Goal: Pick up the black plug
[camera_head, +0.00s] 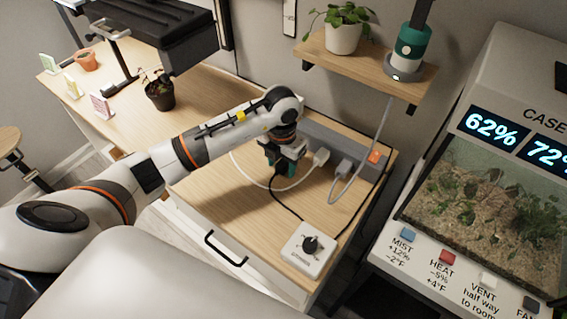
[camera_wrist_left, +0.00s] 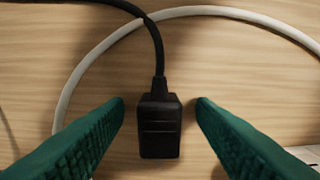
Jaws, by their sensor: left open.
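The black plug (camera_wrist_left: 160,128) lies on the wooden cabinet top, its black cord (camera_wrist_left: 156,45) running up from it in the left wrist view. My left gripper (camera_head: 284,160) is open low over the cabinet top. In the left wrist view its green fingers (camera_wrist_left: 160,104) are on either side of the plug, with a gap on each side; neither visibly touches it. In the head view I cannot make out the plug itself, as the gripper covers that spot. My right gripper is not in view.
A white cable (camera_wrist_left: 92,50) loops behind the plug. A power strip (camera_head: 330,142) with an orange switch, a white plug (camera_head: 321,158) and a grey plug (camera_head: 343,169) runs along the back. A white box (camera_head: 310,262) with a black round part sits at front right. A shelf (camera_head: 345,68) overhangs.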

